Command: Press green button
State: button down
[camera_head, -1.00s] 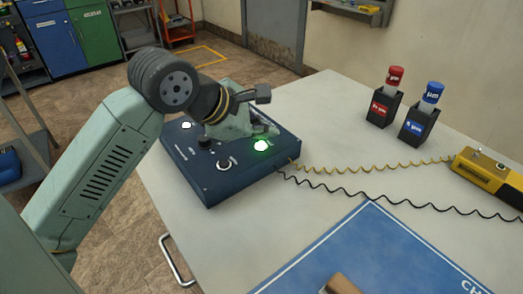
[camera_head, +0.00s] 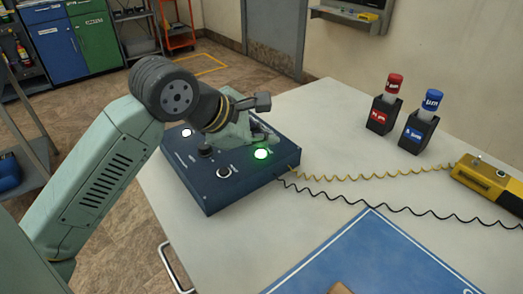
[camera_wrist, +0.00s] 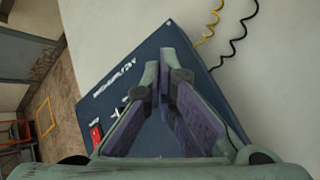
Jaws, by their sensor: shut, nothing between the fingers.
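The green button (camera_head: 261,154) glows on the right front part of the dark blue control box (camera_head: 215,195), which lies on the table. My gripper (camera_head: 266,134) is shut and empty, low over the box just behind the green button in the head view. I cannot tell whether its fingertips touch the box. In the wrist view my shut fingers (camera_wrist: 165,78) lie across the blue box panel (camera_wrist: 150,45) and the green button does not show there, perhaps hidden by the fingers.
The box also carries a lit white button (camera_head: 186,132), a black knob (camera_head: 205,150) and a silver-ringed control (camera_head: 224,172). Coiled cords run right to a yellow device (camera_head: 485,180). Red (camera_head: 385,105) and blue (camera_head: 420,120) holders stand behind. A blue mat (camera_head: 375,255) lies in front.

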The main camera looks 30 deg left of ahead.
aim_at(262, 155)
jog(key=shift+f, duration=0.1)
dwell(0.3)
jog(key=shift+f+b, duration=0.4)
jog(key=shift+b, duration=0.5)
jog(key=shift+f+b, duration=0.2)
jog(key=shift+b, duration=0.2)
jog(key=shift+r, duration=0.75)
notch_tip(262, 155, up, 6)
jog(key=p, duration=0.3)
dwell(0.5)
jog(key=shift+a, duration=0.1)
dwell(1.1)
